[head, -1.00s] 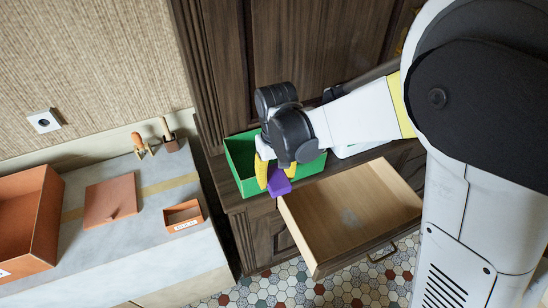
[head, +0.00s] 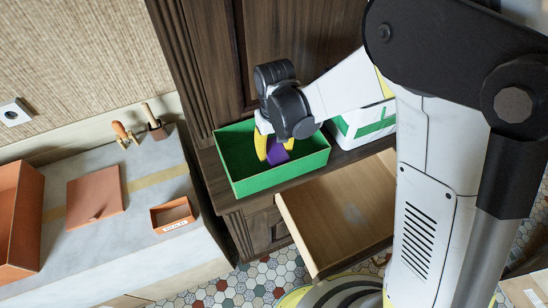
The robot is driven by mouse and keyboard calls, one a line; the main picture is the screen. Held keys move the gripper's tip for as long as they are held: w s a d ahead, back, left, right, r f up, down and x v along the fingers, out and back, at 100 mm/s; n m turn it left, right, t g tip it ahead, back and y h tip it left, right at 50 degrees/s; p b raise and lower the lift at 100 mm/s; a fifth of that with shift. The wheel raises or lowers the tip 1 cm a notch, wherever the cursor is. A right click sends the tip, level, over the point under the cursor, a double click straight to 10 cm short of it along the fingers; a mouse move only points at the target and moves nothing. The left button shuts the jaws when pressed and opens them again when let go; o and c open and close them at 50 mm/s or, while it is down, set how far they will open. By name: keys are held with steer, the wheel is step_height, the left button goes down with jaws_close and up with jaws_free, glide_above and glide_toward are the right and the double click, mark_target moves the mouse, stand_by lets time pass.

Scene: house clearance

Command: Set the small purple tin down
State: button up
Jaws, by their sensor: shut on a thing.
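The small purple tin (head: 277,153) is between the yellow fingers of my gripper (head: 275,151). My gripper is shut on it. I cannot tell whether the tin touches the box floor. The top of the tin is partly hidden by the fingers and the dark gripper body.
The green box stands on a dark wooden cabinet above a pulled-out drawer (head: 340,215). A white and green container (head: 362,126) stands to its right. At left, a grey counter (head: 120,245) holds a terracotta box (head: 20,215), a flat lid (head: 95,198) and a small labelled tray (head: 172,215).

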mark_target(275, 159)
step_height(275, 159, down, 4)
steer(key=shift+f+b, duration=0.25)
steer(key=shift+b, duration=0.35)
steer(key=shift+r, duration=0.1)
steer(key=o, duration=0.8)
steer(key=shift+f, duration=0.2)
steer(key=shift+c, duration=0.2)
steer(key=o, duration=0.4)
steer(key=shift+r, duration=0.2)
step_height(275, 159, up, 12)
steer(key=p, duration=0.3)
steer(key=shift+r, duration=0.1)
